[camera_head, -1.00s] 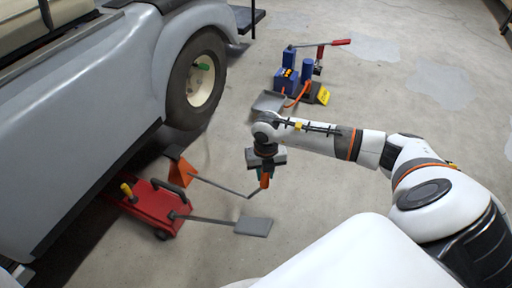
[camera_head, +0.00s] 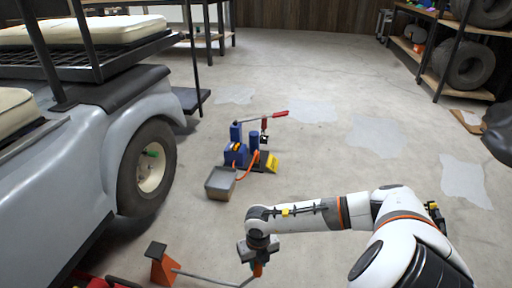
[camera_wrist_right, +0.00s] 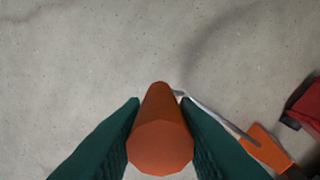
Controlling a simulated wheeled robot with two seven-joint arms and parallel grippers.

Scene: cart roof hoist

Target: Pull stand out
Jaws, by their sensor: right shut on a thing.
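The orange stand (camera_head: 162,268) is on the floor beside the grey cart, below its wheel, with a dark top pad and a long thin rod running right from it. My right gripper (camera_head: 258,264) is shut on the orange grip at the rod's end, low over the floor. In the right wrist view the orange grip (camera_wrist_right: 160,142) lies between my dark green fingers, and the rod leads to the orange stand (camera_wrist_right: 265,149) at the lower right. My left gripper is not in view.
A red floor jack (camera_head: 95,281) is cut off at the bottom left, next to the stand. The cart's wheel (camera_head: 148,168) is behind them. A blue pump unit (camera_head: 236,154) and a grey tray (camera_head: 220,183) stand farther off. Floor to the right is mostly clear.

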